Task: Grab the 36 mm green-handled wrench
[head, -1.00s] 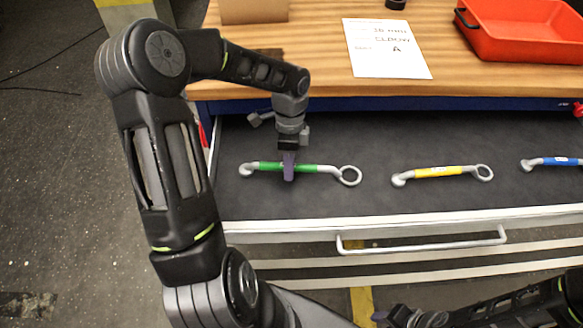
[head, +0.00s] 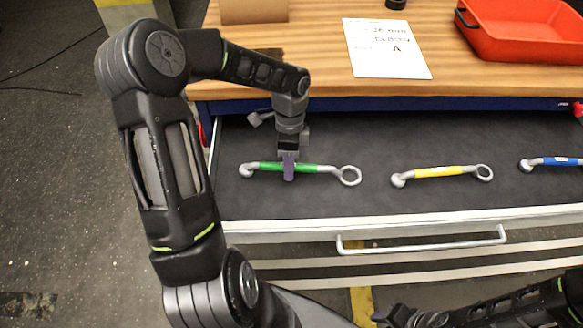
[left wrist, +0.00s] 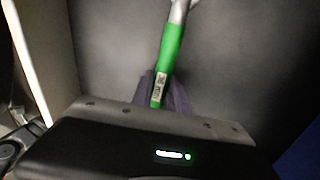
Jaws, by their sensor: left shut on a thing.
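The green-handled wrench (head: 308,168) lies in the open drawer, with its ring end at the right and its bent end at the left. My left gripper (head: 289,170) comes down from above and is shut on the middle of the green handle. In the left wrist view the green handle (left wrist: 170,58) runs up from between the purple fingertips (left wrist: 165,95), with a small label on it. The size marking is too small to read. My right arm shows in part at the bottom right of the head view; its fingers cannot be made out clearly.
The yellow-handled wrench (head: 440,171) and the blue-handled wrench (head: 555,162) lie to the right in the drawer (head: 400,205). A paper sheet (head: 388,48) and a red tray (head: 520,50) are on the wooden top (head: 320,60). The dark drawer floor between the wrenches is clear.

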